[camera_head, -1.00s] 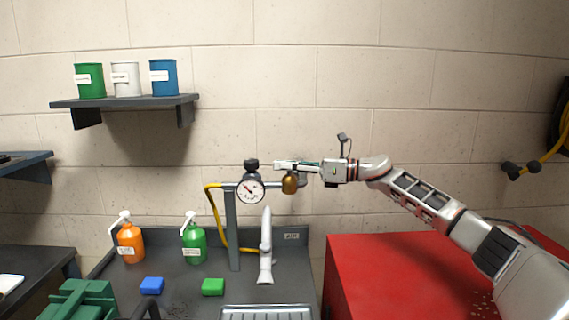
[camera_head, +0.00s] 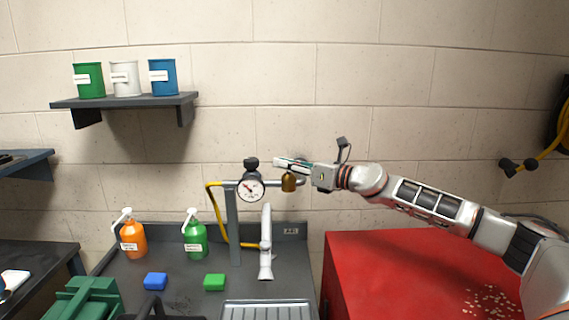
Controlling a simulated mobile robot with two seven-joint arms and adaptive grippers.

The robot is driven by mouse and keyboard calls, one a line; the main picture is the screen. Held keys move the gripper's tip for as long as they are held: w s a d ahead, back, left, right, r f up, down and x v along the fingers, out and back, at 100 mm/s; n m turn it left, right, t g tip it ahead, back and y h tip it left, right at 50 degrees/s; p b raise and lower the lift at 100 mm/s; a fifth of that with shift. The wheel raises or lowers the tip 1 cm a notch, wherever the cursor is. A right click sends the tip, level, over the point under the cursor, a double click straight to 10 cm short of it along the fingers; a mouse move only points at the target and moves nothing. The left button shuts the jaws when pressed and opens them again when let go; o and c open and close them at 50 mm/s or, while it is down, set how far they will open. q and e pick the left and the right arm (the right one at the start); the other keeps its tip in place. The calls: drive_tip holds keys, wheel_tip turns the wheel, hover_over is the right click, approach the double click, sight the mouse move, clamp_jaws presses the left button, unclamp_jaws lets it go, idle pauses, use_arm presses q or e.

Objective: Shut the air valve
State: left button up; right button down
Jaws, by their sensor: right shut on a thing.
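The air valve is a small brass-coloured body (camera_head: 289,183) at the right end of the grey pipe, beside a round white-faced gauge (camera_head: 250,187) with a black knob on top. My right gripper (camera_head: 290,163) comes in from the right, just above the brass body. Its fingers point left and tilt slightly up towards their tips. They are shut on the valve's handle, which they mostly hide, so I cannot tell how far it is turned. My left gripper is not in view.
A grey post (camera_head: 233,225) carries the pipe; a yellow hose (camera_head: 214,212) hangs from it. A pale tapered fixture (camera_head: 266,245) stands below the valve. Orange (camera_head: 132,238) and green (camera_head: 195,240) pump bottles stand on the bench. The red cabinet (camera_head: 400,275) lies beneath my right arm.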

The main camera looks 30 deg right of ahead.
drive_tip(key=shift+m+t+h, duration=0.3)
drive_tip(key=shift+m+h, duration=0.1)
drive_tip(key=shift+h, duration=0.2)
idle(0.4)
drive_tip(key=c, duration=2)
unclamp_jaws()
drive_tip(key=shift+c, duration=0.2)
drive_tip(key=shift+d, duration=0.1)
drive_tip(key=v, duration=1.1)
drive_tip(key=shift+s+d, duration=0.2)
drive_tip(key=shift+s, duration=0.15)
